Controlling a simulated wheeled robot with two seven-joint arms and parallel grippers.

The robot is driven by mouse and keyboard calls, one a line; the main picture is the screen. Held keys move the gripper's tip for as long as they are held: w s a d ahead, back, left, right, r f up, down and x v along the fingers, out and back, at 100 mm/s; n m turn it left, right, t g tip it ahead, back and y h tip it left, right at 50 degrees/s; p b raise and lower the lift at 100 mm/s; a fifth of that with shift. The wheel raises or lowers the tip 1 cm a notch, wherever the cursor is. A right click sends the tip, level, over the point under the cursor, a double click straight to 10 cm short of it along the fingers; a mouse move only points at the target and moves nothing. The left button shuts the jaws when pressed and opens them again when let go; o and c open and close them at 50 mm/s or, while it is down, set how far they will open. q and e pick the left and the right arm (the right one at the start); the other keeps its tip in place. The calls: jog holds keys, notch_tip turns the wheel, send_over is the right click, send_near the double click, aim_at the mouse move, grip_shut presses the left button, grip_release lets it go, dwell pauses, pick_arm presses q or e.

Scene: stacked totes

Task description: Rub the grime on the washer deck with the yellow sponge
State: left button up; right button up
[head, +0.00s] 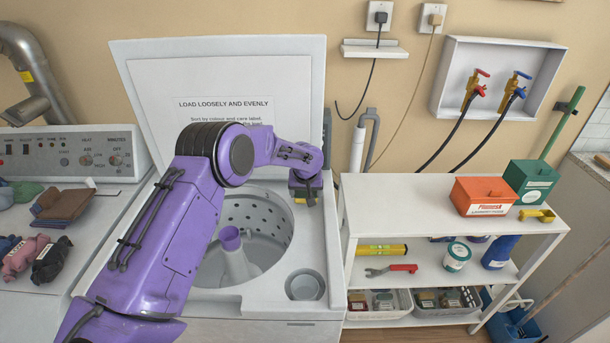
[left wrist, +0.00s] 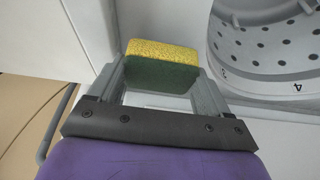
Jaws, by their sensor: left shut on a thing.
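The top-loading washer has its lid (head: 225,80) raised, and its white deck (head: 312,245) surrounds the open tub. My left gripper (head: 305,190) is over the back right part of the deck, beside the tub opening. In the left wrist view my left gripper (left wrist: 160,77) is shut on the yellow sponge (left wrist: 160,50), which has a dark green scouring side. In the head view the sponge is mostly hidden by the gripper. I cannot tell whether the sponge touches the deck. I see no clear grime; my arm covers part of the deck. My right gripper is out of view.
The perforated tub with its agitator (head: 236,262) lies open left of the gripper. A white shelf unit (head: 400,205) stands to the right, with a red box (head: 483,196) and a green box (head: 531,182) on top. Folded clothes (head: 62,205) lie on the machine at left.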

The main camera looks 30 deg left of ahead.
pick_arm(q)
notch_tip(320, 180, up, 2)
jog(key=shift+a+r+p, duration=0.15)
jog(key=shift+p, duration=0.85)
notch_tip(320, 180, up, 2)
jog(key=shift+r+p, duration=0.25)
jog(key=shift+p, duration=0.75)
jog(key=shift+r+p, duration=0.3)
